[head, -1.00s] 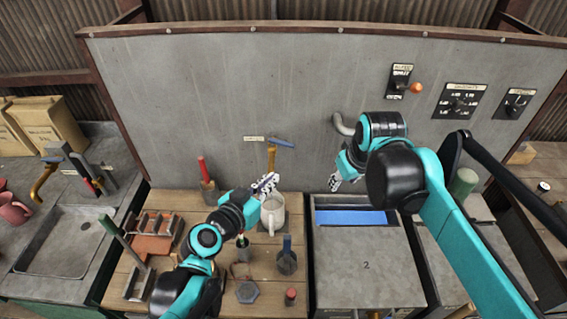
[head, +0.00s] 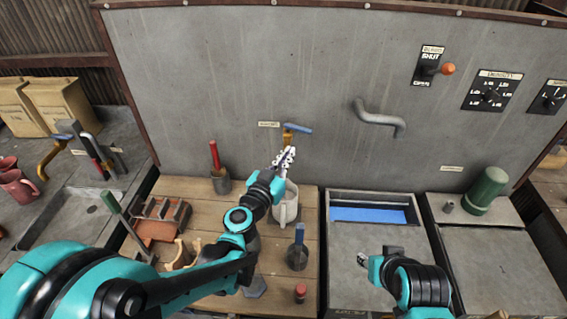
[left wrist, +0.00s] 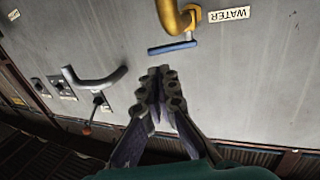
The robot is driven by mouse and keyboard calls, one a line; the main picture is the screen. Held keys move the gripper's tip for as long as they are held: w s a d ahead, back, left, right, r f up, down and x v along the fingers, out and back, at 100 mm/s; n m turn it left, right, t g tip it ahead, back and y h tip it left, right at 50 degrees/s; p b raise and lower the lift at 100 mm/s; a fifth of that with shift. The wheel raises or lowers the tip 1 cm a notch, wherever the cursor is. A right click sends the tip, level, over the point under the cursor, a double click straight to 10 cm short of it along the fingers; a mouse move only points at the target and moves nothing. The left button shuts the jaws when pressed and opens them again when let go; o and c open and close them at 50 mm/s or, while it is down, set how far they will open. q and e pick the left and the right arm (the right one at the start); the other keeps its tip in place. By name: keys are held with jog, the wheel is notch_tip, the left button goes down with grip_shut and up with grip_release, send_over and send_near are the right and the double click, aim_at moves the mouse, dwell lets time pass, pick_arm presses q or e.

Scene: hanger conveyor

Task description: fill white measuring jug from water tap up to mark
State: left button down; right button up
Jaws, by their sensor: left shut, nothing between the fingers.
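The white measuring jug (head: 286,208) stands upright on the wooden bench under the brass water tap (head: 288,136). Its water level and mark cannot be made out. The tap has a blue lever (head: 298,128); in the left wrist view the lever (left wrist: 172,47) lies just beyond my fingertips. My left gripper (head: 288,155) is shut and empty, in front of the tap and above the jug; its fingers also show in the left wrist view (left wrist: 164,74). Contact with the lever cannot be told. My right gripper (head: 362,259) is low over the grey tank; its finger state is unclear.
A grey pipe spout (head: 380,118) juts from the panel above a tank (head: 345,197) with blue inside. A red-handled tool (head: 215,156) stands left of the jug, a blue-handled pot (head: 298,257) in front.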

aim_at(307, 132)
pick_arm(q)
jog(key=b+x, duration=0.1)
jog(key=x, duration=0.7)
jog(key=shift+w+d, duration=0.1)
jog(key=shift+w, duration=0.25)
jog(key=shift+w+d+b, duration=0.45)
jog(key=shift+w+d, duration=0.5)
jog(key=shift+d, duration=0.05)
jog(key=shift+s+a, duration=0.1)
